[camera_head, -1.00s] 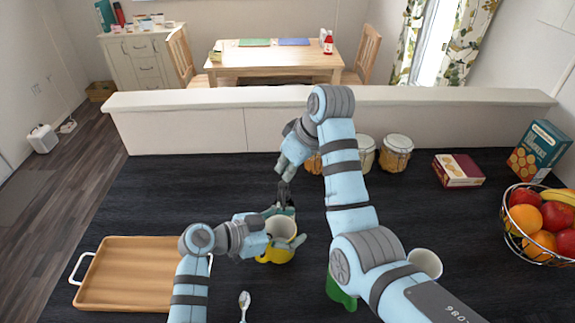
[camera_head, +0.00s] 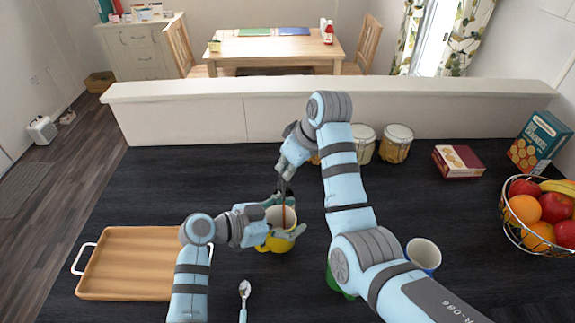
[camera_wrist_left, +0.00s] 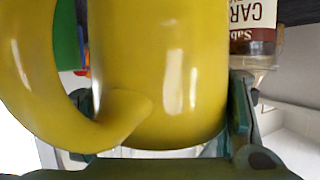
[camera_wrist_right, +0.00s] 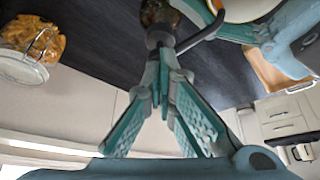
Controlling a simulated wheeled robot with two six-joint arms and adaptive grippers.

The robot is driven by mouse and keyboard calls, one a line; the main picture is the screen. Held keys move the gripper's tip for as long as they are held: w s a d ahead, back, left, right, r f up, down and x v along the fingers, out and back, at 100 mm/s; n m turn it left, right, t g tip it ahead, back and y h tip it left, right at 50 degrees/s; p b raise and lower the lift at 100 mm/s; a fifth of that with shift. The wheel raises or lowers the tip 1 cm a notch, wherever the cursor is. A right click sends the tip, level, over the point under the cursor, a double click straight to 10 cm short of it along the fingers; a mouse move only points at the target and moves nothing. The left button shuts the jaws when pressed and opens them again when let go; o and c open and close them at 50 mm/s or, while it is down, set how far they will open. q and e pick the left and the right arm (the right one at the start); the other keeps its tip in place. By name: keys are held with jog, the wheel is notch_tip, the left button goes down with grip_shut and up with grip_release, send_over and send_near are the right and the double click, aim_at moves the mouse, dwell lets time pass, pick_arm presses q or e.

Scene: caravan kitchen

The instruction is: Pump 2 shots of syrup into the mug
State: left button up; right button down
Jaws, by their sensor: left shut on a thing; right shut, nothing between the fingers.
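The yellow mug (camera_head: 274,244) stands upright on the dark counter, with my left gripper (camera_head: 283,232) shut on it from the left. It fills the left wrist view (camera_wrist_left: 160,75). My right gripper (camera_head: 284,178) is shut and empty above the syrup bottle. In the right wrist view its fingertips (camera_wrist_right: 163,62) meet the dark pump head (camera_wrist_right: 160,40), whose nozzle (camera_wrist_right: 205,32) reaches toward the mug's mouth. The bottle (camera_wrist_left: 253,30) stands behind the mug, its label partly visible. A thin brown streak (camera_head: 284,214) runs down at the mug's mouth in the head view.
A wooden tray (camera_head: 95,270) lies at left, with a spoon (camera_head: 244,289) near it. A white-and-blue mug (camera_head: 424,252) stands right of my right arm. Jars (camera_head: 396,143), a red box (camera_head: 458,161), a tall box (camera_head: 540,140) and a fruit basket (camera_head: 507,225) stand farther off.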

jog(key=shift+s+f, duration=0.1)
jog(key=shift+f, duration=0.65)
notch_tip(320, 180, up, 6)
jog(key=shift+r, duration=0.55)
dwell(1.6)
jog(key=shift+f, duration=1.3)
jog(key=shift+f, duration=0.15)
